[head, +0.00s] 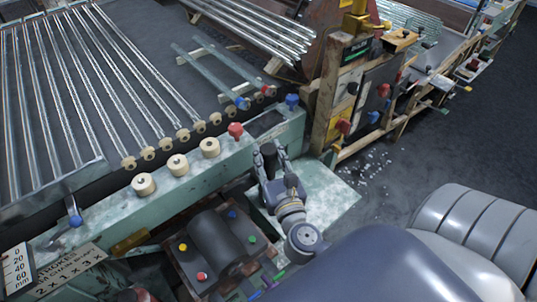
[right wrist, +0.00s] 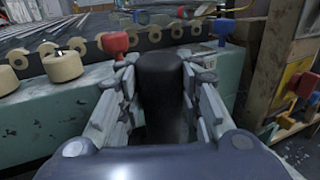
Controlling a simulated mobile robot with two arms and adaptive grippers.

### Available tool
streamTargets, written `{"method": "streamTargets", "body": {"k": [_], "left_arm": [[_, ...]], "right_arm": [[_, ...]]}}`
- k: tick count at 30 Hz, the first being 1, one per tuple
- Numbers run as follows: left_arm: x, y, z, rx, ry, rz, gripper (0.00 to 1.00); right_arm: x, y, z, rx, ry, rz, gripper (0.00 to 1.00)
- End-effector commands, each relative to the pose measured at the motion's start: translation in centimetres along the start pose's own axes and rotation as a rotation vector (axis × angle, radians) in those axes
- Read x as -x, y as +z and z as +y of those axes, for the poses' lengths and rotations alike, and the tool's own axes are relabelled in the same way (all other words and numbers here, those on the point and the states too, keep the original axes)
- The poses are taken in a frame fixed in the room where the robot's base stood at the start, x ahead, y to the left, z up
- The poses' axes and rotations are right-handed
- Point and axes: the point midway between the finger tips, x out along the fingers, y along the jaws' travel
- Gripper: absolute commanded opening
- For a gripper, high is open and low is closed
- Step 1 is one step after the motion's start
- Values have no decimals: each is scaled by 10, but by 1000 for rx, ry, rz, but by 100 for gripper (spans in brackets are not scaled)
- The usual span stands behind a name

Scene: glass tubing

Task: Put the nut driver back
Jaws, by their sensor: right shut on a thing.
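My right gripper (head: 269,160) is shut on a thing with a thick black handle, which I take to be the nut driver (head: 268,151). In the right wrist view the black handle (right wrist: 160,80) stands upright between the two fingers, its rounded top level with the fingertips. Its lower end is hidden by the gripper and dark shadow, so I cannot tell whether it touches anything below. The gripper is at the front side of the green machine rail, above a pale worn ledge (head: 333,196). My left gripper is not in view.
The green rail (head: 115,212) carries cream rollers (head: 177,165), a red knob (head: 235,130) and a blue knob (head: 291,101). Glass tubes (head: 125,75) lie behind. A wooden tool board (head: 350,105) stands right. A box with a dark cylinder (head: 218,242) sits left of my wrist. Glass shards (head: 372,168) litter the floor.

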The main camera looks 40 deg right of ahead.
Motion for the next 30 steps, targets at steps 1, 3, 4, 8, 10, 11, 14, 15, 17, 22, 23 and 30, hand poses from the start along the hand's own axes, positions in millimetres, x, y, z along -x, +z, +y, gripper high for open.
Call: {"method": "streamTargets", "body": {"k": [1,3,4,8,10,11,14,15,17,22,23,30], "left_arm": [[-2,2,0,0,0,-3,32],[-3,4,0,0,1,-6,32],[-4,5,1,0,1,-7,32],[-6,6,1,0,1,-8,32],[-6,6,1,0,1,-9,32],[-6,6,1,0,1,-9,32],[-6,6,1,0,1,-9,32],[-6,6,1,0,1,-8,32],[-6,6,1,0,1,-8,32],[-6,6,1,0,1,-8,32],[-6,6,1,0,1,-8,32],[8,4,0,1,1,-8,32]], "right_arm": [[0,0,0,0,0,-5,0],[0,-2,0,0,0,-5,0],[0,-3,0,0,0,-5,0],[0,-6,0,0,0,-5,0],[0,-7,0,0,0,-5,0],[0,-6,0,0,0,-5,0],[0,-9,0,0,0,0,48],[0,-9,0,0,0,0,52],[0,-8,0,0,0,0,52],[0,-8,0,0,0,0,52],[0,-8,0,0,0,0,52],[0,10,0,-1,0,-2,52]]}}
